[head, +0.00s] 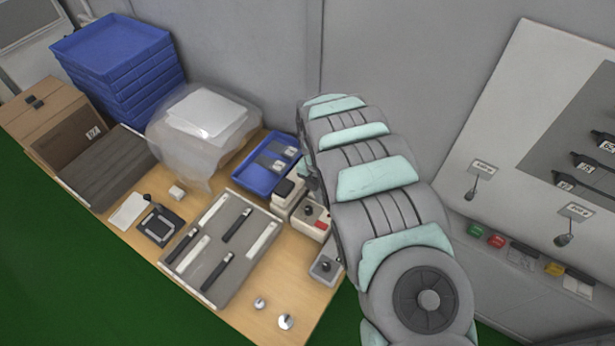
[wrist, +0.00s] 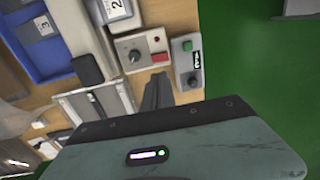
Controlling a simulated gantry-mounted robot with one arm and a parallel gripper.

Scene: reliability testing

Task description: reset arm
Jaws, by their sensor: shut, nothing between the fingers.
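My arm (head: 375,180) hangs over the right part of the wooden bench in the head view, and its gripper end is largely hidden there beside the control boxes. In the wrist view my gripper (wrist: 157,90) is shut and empty, with its dark fingers together. The fingers appear in front of the bench edge, just below a control box (wrist: 138,50) with a knob and a red button. A smaller box (wrist: 186,62) with a green button is to their right. I cannot tell the height of the fingers above the bench.
The wooden bench (head: 262,322) carries a grey tray (head: 215,255) with dark tools, a blue tray (head: 262,178), a bagged stack (head: 200,125) and stacked blue crates (head: 120,65). A panel with hanging tools (head: 560,140) is at right. Green floor (head: 60,250) is clear.

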